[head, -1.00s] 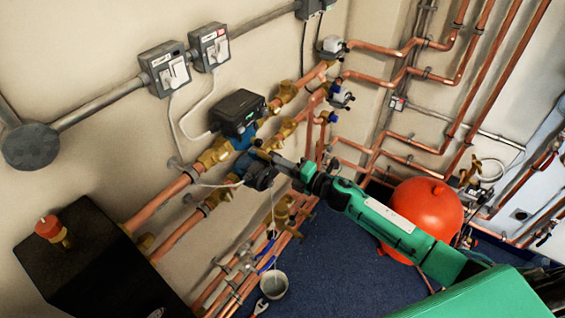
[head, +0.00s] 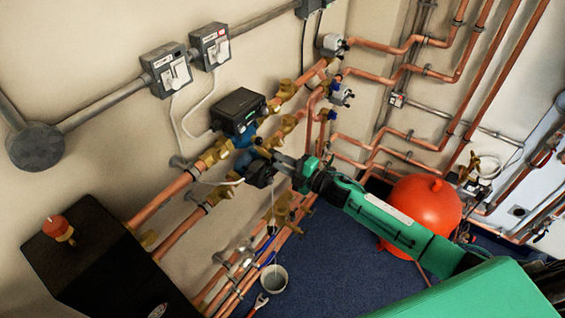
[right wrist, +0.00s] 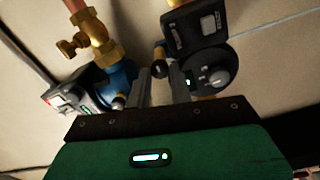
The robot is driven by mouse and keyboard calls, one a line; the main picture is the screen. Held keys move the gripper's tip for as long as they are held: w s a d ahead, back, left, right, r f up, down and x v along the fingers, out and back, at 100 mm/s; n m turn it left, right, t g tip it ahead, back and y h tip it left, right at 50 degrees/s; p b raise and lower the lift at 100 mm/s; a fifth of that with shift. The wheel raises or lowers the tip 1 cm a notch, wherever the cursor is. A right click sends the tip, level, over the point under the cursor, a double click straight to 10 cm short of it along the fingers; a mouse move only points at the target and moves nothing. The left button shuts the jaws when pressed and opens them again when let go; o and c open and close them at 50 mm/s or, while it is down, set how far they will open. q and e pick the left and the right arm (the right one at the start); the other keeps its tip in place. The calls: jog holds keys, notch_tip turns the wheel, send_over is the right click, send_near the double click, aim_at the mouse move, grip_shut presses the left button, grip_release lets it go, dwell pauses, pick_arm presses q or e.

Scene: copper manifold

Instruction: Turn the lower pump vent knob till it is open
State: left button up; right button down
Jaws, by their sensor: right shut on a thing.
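The lower pump, with a blue body and a round black face (head: 260,174), sits on the lower copper pipe in the head view. My right gripper (head: 268,154) reaches it from the right, with its fingertips at the pump's upper side. In the right wrist view, the fingers (right wrist: 163,88) stand close together at the small brass and dark vent knob (right wrist: 158,54). They are shut on it; the fingers hide part of the knob, and its angle cannot be read. My left gripper is not in view.
The upper pump (head: 238,111) with its black box is just above and left of my fingers. Brass valves (head: 217,153) and copper pipes crowd close by. A small bucket (head: 273,279) stands below, and a red tank (head: 425,205) is to the right.

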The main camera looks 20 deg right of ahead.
jog(key=c, duration=1.3)
grip_release()
jog(key=shift+o, duration=0.2)
jog(key=b+v, duration=0.5)
jog(key=v, duration=0.9)
jog(key=shift+w, duration=0.1)
